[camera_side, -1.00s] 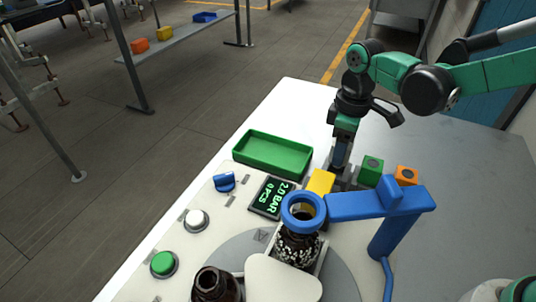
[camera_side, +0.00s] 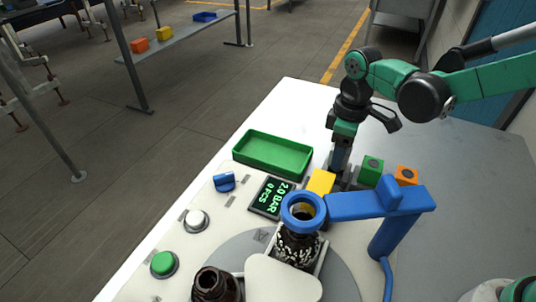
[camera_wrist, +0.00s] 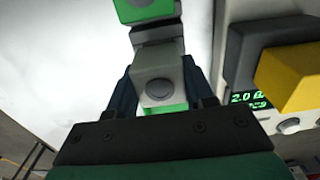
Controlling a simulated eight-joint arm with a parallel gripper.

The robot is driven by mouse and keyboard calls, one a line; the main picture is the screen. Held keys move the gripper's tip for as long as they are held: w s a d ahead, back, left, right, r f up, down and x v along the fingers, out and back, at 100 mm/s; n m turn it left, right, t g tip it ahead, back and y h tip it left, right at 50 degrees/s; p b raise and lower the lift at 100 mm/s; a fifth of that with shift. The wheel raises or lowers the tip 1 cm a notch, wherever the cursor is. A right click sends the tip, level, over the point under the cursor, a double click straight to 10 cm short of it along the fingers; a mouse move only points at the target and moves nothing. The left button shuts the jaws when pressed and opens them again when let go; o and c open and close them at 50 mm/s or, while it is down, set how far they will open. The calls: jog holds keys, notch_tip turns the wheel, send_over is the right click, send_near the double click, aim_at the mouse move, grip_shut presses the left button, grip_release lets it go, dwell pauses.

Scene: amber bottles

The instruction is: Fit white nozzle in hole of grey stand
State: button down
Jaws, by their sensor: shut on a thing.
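In the wrist view my gripper (camera_wrist: 158,92) is shut on the white nozzle (camera_wrist: 174,66), a pale block with a round grey feature, between the two dark fingers. In the side view my gripper (camera_side: 338,172) points down between a yellow block (camera_side: 320,181) and a green block (camera_side: 370,171); the white nozzle is hidden there. A grey stand (camera_side: 349,184) shows only in part beside the gripper, low between these blocks. Its hole is hidden, so I cannot tell whether the nozzle is in it.
An orange block (camera_side: 405,175) stands right of the green one. A blue arm with a ring (camera_side: 366,204) reaches over a dark bottle (camera_side: 297,248). A display (camera_side: 270,198) and a green tray (camera_side: 272,153) lie to the left. The table behind my gripper is clear.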

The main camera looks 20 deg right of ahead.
jog(key=shift+f, duration=0.75)
grip_release()
dwell(0.5)
jog(key=shift+r, duration=0.1)
jog(key=shift+r, duration=2.9)
